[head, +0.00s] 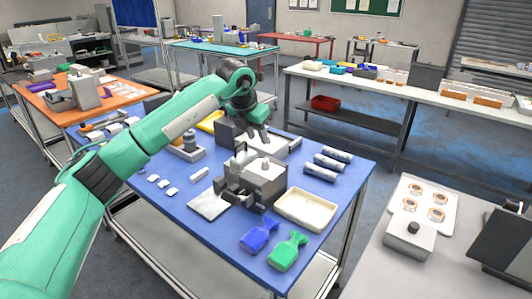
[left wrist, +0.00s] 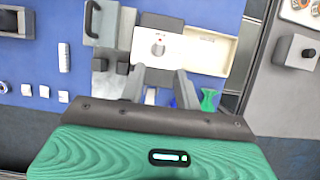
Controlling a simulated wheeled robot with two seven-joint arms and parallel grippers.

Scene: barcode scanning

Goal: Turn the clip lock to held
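A grey boxy fixture (head: 262,184) stands near the middle of the blue table. A small knob (head: 265,163) sits on its top. In the left wrist view the top is a pale panel (left wrist: 178,62) with the round grey knob (left wrist: 158,49), a red dot and lettering too small to read. I cannot read the knob's setting. My left gripper (head: 259,134) is above and behind the fixture, fingers down. My right gripper is in no view.
A cream tray (head: 307,207) lies right of the fixture. Blue (head: 259,237) and green (head: 287,251) bags lie in front. A grey handled block (left wrist: 102,24) stands beside the panel.

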